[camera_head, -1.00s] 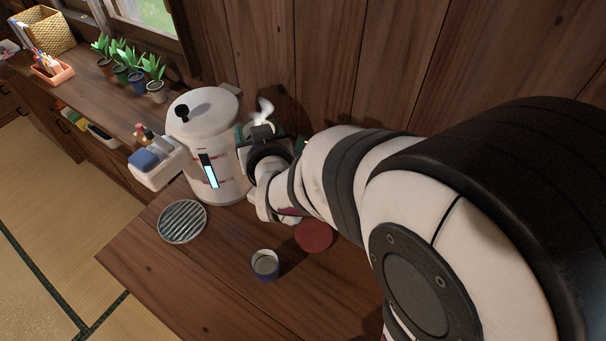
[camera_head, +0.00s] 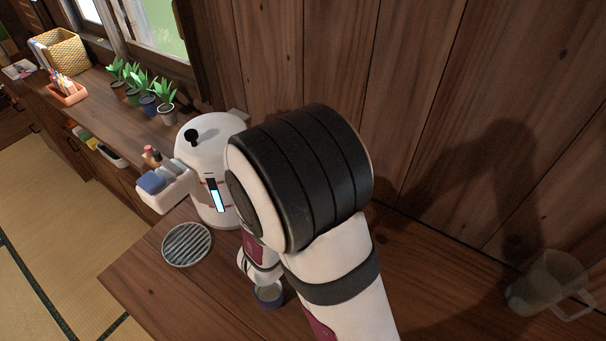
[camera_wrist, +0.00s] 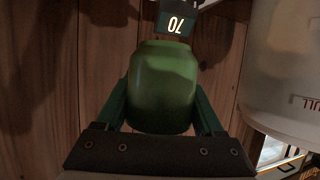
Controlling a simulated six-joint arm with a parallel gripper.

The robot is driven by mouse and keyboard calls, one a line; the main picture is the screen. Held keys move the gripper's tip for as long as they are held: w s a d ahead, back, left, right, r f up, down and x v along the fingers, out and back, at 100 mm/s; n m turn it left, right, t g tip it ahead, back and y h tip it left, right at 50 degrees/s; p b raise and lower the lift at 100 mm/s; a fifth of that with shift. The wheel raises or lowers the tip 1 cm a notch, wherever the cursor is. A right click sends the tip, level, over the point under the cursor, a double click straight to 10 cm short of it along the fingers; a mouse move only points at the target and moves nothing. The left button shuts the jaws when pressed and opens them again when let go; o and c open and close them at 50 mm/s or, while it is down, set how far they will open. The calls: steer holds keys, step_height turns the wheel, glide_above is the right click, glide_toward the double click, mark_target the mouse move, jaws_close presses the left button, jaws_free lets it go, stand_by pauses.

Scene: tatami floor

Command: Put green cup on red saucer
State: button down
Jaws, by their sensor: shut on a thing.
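The green cup (camera_wrist: 163,85) is between the dark green fingers of my gripper (camera_wrist: 163,100) in the wrist view. The gripper is shut on it. In the head view, my arm hides the gripper and the green cup. The red saucer does not show in either current view; my arm covers the part of the counter where it lay in the earlier head view.
The white dispenser (camera_head: 207,150) stands at the counter's back; its white side (camera_wrist: 285,65) is close right of the cup in the wrist view. A blue cup (camera_head: 269,297), a grooved round plate (camera_head: 186,245) and a clear pitcher (camera_head: 545,290) stand on the counter.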

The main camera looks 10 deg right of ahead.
steer(key=s+d+f+m+h, duration=0.1)
steer(key=s+f, duration=0.1)
steer(key=f, duration=0.2)
steer(key=s+d+f+m+g+h, duration=0.1)
steer(key=s+f, duration=0.1)
steer(key=f, duration=0.3)
steer(key=s+d+f+m+g, duration=0.1)
steer(key=f, duration=0.3)
steer(key=shift+s+f+h, duration=0.15)
steer(key=shift+s+h, duration=0.25)
steer(key=shift+f, duration=0.1)
jaws_free()
steer(key=v, duration=1.2)
steer(key=shift+r, duration=0.2)
